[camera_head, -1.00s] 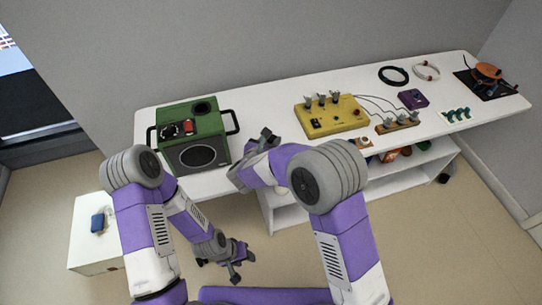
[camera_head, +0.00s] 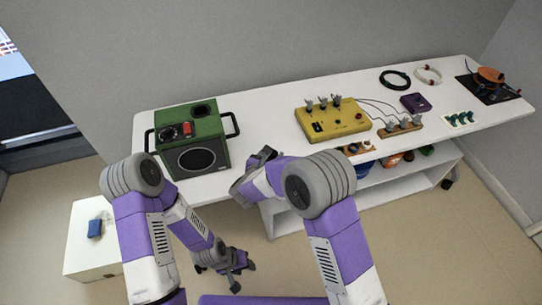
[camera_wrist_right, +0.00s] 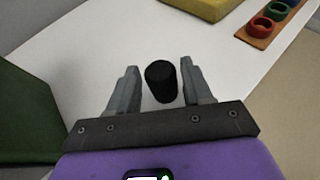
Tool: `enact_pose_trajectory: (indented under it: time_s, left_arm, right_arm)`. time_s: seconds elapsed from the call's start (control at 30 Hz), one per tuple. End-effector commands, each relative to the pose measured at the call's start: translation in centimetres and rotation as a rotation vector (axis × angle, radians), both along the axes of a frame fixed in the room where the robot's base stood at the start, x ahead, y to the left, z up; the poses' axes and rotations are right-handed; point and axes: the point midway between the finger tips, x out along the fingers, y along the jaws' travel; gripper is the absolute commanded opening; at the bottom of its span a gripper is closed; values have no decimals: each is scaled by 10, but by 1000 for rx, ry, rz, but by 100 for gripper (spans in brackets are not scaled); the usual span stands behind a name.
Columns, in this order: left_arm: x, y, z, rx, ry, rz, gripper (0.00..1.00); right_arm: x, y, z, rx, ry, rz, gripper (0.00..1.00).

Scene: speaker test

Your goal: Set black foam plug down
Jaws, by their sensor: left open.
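The black foam plug (camera_wrist_right: 161,82) is a short dark cylinder in the right wrist view, upright over the white table (camera_wrist_right: 90,60). It sits between the two grey fingers of my right gripper (camera_wrist_right: 160,80), with a narrow pale gap showing on each side, so the fingers look open around it. Whether its base rests on the table is hard to tell. In the head view my right gripper (camera_head: 266,157) is at the table's front edge, right of the green speaker, and the plug cannot be made out. My left gripper (camera_head: 243,276) is open and empty, low over the floor.
The green speaker (camera_head: 190,140) stands left of my right gripper. A yellow box (camera_head: 333,119) with knobs, a purple box (camera_head: 415,102) and small boards lie to the right. A white cabinet (camera_head: 90,250) stands lower left. Bare table lies behind my right gripper.

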Motion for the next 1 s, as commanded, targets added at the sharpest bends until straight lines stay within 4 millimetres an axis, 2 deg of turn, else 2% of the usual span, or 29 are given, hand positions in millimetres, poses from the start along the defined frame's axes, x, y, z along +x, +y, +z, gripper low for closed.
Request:
enact_pose_trajectory:
  time_s: [0.07, 0.47, 0.8, 1.0]
  left_arm:
    - [0, 0, 0, 0, 0, 0, 45]
    - [0, 0, 7, 0, 0, 0, 45]
    - [0, 0, 22, 0, 0, 0, 45]
    - [0, 0, 28, 0, 0, 0, 45]
  right_arm:
    - [0, 0, 1, 0, 0, 0, 61]
    - [-2, 1, 7, 0, 0, 1, 61]
    - [-64, 24, 35, 0, 0, 4, 61]
    - [-93, 34, 46, 1, 0, 2, 61]
